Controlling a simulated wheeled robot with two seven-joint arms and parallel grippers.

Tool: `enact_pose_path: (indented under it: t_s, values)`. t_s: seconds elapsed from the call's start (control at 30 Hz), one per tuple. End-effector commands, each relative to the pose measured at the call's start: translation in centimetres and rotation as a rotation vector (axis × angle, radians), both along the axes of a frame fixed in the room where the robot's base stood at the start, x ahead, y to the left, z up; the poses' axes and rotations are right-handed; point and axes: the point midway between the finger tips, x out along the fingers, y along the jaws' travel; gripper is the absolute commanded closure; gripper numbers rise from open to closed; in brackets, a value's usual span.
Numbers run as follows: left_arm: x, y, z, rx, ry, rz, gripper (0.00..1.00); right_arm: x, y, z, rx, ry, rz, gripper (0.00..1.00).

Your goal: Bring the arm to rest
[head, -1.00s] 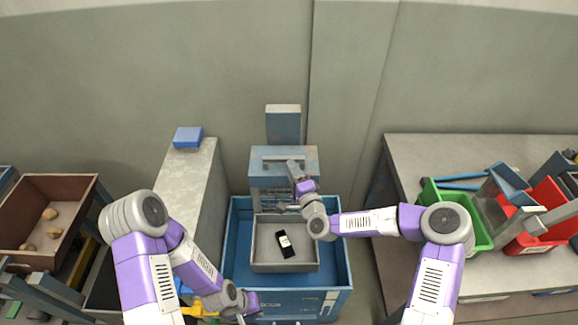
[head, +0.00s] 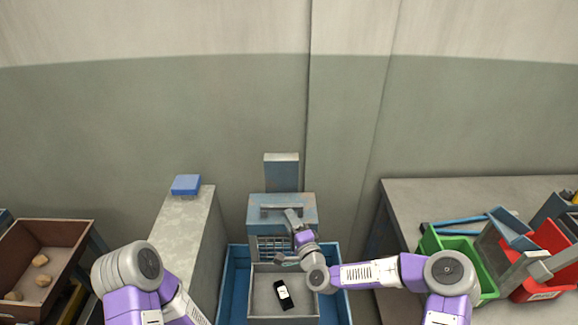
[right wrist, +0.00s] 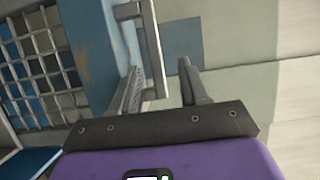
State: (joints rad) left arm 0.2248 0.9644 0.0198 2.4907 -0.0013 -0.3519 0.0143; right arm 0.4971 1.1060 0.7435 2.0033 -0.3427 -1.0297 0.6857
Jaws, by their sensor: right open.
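My right arm reaches in from the right of the head view. Its gripper (head: 290,213) is at the front of the blue-grey cabinet (head: 300,203), close to the handle on top. In the right wrist view the two fingers of this gripper (right wrist: 160,85) are apart. The pale handle bar (right wrist: 152,45) shows between and beyond them; I cannot tell whether they touch it. Nothing is held. My left upper arm shows at the lower left of the head view, but its gripper is out of the picture.
Below the cabinet is a blue crate (head: 232,285) with a grey tray (head: 262,295) holding a black bottle-like item (head: 284,294). A grey pillar (head: 187,235) bears a blue block (head: 186,185). A brown bin (head: 70,240) is at left; a bench (head: 405,200) with green and red bins is at right.

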Motion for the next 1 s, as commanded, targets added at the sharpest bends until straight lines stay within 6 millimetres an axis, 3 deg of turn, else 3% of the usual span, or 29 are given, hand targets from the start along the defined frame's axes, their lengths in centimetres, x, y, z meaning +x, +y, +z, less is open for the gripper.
enact_pose_path:
  t_s: [0.17,0.27,0.37,0.43,0.5,0.63,0.8,0.9,1.0]
  values:
    - [0.0,0.0,0.0,0.000,0.000,0.000,1.00,-0.8,0.5,-1.4,-0.043,0.030,0.026,0.55]
    - [0.0,0.0,0.0,0.000,0.000,0.000,1.00,-2.9,1.4,-4.8,-0.153,0.104,0.095,0.55]
    - [0.0,0.0,0.0,0.000,0.000,0.000,1.00,-6.9,1.9,-10.1,-0.322,0.221,0.207,0.55]
    - [0.0,0.0,0.0,0.000,0.000,0.000,1.00,-10.5,1.6,-14.0,-0.455,0.316,0.303,0.55]
    - [0.0,0.0,0.0,0.000,0.000,0.000,1.00,-14.5,0.7,-17.6,-0.578,0.414,0.403,0.55]
    - [0.0,0.0,0.0,0.000,0.000,0.000,1.00,-22.2,-2.3,-22.3,-0.765,0.591,0.585,0.55]
    - [0.0,0.0,0.0,0.000,0.000,0.000,1.00,-30.0,-6.0,-24.8,-0.898,0.766,0.767,0.55]
    - [0.0,0.0,0.0,0.000,0.000,0.000,1.00,-32.5,-7.3,-25.2,-0.928,0.823,0.826,0.55]
    - [0.0,0.0,0.0,0.000,0.000,0.000,1.00,-33.5,-7.8,-25.3,-0.939,0.845,0.852,0.55]
